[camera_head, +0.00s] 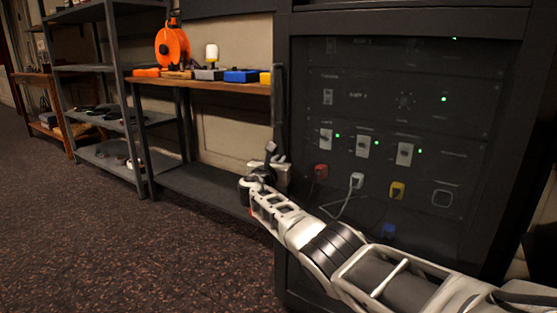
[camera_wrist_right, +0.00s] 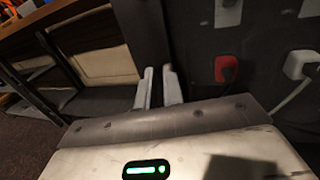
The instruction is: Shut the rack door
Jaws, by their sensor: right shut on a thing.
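The equipment rack (camera_head: 400,22) stands at the right of the head view. Its dark, see-through rack door (camera_head: 385,85) appears to lie over the front panels; I cannot tell whether a small gap remains at its edge. A dark upright handle (camera_head: 278,95) runs along the door's left edge. My right gripper (camera_head: 275,165) is at the lower part of this handle. In the right wrist view its two pale fingers (camera_wrist_right: 158,88) are closed around the dark upright bar, partly hidden by the gripper body. My left gripper is out of view.
Behind the door are switches, green lights, a red plug (camera_head: 321,171), a white plug (camera_head: 357,180) with a cable and a yellow plug (camera_head: 397,190). A wooden-topped bench (camera_head: 215,87) and grey shelves (camera_head: 115,122) stand left. The carpet (camera_head: 120,250) is clear.

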